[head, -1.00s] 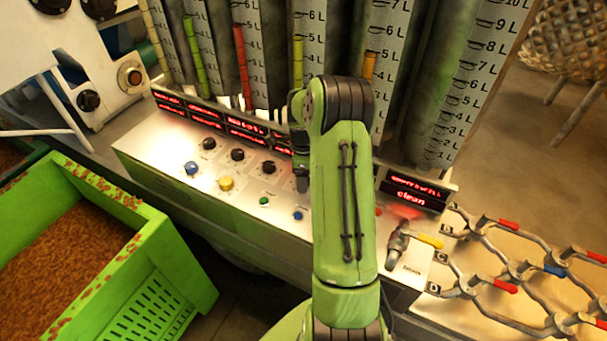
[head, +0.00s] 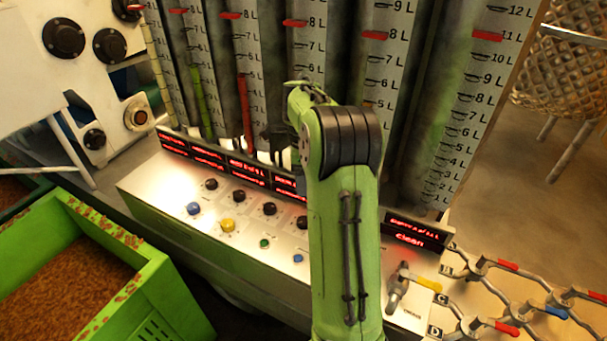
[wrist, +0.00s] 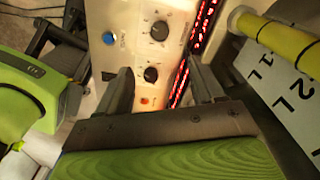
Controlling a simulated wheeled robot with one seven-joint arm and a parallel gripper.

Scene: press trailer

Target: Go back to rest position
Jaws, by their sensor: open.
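My gripper shows in the wrist view (wrist: 161,90), its two dark fingers apart with nothing between them. Beyond the fingers lies the control panel (wrist: 130,20) with a blue button (wrist: 109,38) and black knobs (wrist: 159,30). In the head view my green arm rises in front of the panel (head: 150,185). The gripper end (head: 277,143) is dark, partly hidden behind the arm, and stands near the row of red displays. I see no contact with the panel.
A green crate (head: 165,290) of brown grains stands at the left. Graduated tubes (head: 450,120) rise behind the panel. A wicker basket (head: 560,70) stands at the back right.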

